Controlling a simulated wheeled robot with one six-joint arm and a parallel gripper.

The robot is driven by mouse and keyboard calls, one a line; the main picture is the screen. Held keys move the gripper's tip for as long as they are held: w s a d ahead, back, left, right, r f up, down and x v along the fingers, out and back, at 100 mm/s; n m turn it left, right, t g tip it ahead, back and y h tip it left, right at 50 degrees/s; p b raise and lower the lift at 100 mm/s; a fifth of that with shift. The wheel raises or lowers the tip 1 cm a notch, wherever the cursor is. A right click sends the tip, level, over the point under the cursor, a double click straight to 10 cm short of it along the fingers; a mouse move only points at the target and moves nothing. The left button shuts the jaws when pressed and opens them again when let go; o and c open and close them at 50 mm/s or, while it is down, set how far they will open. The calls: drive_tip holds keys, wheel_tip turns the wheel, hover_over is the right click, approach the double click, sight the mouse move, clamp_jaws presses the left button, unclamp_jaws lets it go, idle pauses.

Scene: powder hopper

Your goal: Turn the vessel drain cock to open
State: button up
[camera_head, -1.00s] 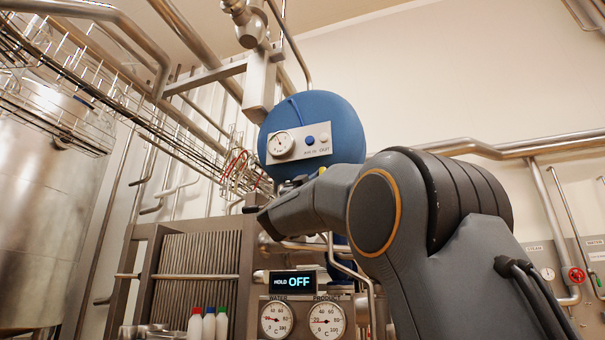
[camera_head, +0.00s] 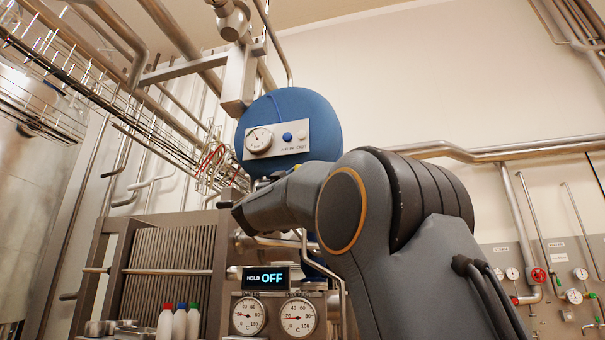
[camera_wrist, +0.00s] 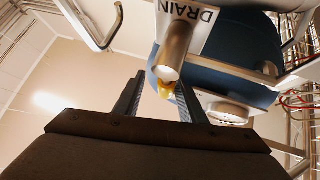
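The blue vessel (camera_head: 288,125) hangs in the middle of the head view, with a gauge plate on its front. In the wrist view, a white "DRAIN" label (camera_wrist: 190,22) sits beside a short metal pipe (camera_wrist: 174,50) on the blue vessel (camera_wrist: 232,60). A yellow cock handle (camera_wrist: 167,88) shows at the pipe's lower end. My gripper (camera_wrist: 160,82) is open, its two dark fingers apart. The yellow handle appears between the fingers, nearer the right one. Contact and depth cannot be told. My arm hides the drain area in the head view.
Below the vessel are a display reading "HOLD OFF" (camera_head: 264,279) and two dials. A plate stack (camera_head: 168,275) and small bottles (camera_head: 179,322) stand to the left. A wire cable tray (camera_head: 130,115) runs above them. A red valve wheel (camera_head: 538,275) is on the right wall.

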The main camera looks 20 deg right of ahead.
drive_tip(key=b+v, duration=0.2)
drive_tip(key=v, duration=0.6)
drive_tip(key=shift+r, duration=0.1)
idle(0.7)
